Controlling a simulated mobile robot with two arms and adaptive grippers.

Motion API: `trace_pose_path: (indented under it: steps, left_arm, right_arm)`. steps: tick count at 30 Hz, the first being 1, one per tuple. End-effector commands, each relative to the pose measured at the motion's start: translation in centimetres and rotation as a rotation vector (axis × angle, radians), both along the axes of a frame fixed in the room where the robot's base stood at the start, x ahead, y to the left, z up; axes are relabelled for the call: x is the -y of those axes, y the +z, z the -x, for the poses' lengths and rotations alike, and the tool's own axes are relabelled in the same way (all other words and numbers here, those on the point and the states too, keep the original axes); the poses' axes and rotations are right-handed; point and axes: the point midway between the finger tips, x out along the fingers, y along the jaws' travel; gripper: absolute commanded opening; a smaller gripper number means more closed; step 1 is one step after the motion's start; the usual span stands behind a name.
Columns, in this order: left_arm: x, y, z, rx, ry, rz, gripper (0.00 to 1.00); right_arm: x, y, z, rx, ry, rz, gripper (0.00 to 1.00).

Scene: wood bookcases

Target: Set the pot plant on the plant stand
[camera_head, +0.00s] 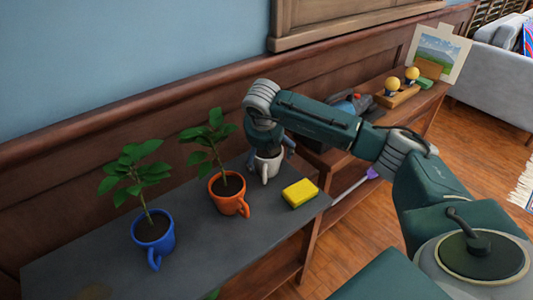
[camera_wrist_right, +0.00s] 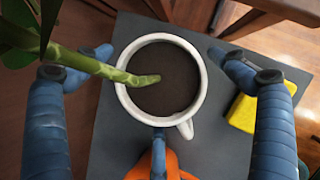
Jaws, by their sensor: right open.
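A white mug pot (camera_head: 268,167) with dark soil and a green stem stands on a dark grey top (camera_head: 215,262), which may be the plant stand. My right gripper (camera_head: 270,152) is above it, open, with a finger on either side. In the right wrist view the white mug pot (camera_wrist_right: 189,90) lies between the spread fingers (camera_wrist_right: 160,55), with gaps to both; its stem (camera_wrist_right: 85,62) runs to the upper left. Its leaves are mostly hidden. An orange mug plant (camera_head: 226,191) and a blue mug plant (camera_head: 153,236) stand to its left. My left gripper is not in view.
A yellow sponge (camera_head: 300,193) lies right of the white pot, near the front edge. A wooden shelf unit (camera_head: 345,152) continues to the right with yellow-topped items (camera_head: 393,86) and a picture (camera_head: 437,52). A panelled wall (camera_head: 110,160) runs close behind.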

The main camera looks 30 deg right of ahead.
Motion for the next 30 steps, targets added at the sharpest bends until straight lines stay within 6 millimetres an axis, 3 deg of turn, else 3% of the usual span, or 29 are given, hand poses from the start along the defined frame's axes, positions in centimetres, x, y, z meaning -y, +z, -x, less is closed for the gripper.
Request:
trace_pose_path:
  steps: [8, 21, 30]
  left_arm:
    - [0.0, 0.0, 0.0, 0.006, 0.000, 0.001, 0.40]
    - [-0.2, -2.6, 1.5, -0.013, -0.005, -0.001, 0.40]
    - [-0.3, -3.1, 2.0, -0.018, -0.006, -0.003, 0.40]
  right_arm:
    - [-0.4, 1.7, 0.4, 0.003, 0.002, -0.001, 0.95]
    - [-2.5, 9.7, 2.9, 0.004, 0.001, 0.000, 0.95]
    - [-3.0, 11.2, 3.5, 0.001, 0.000, 0.001, 0.95]
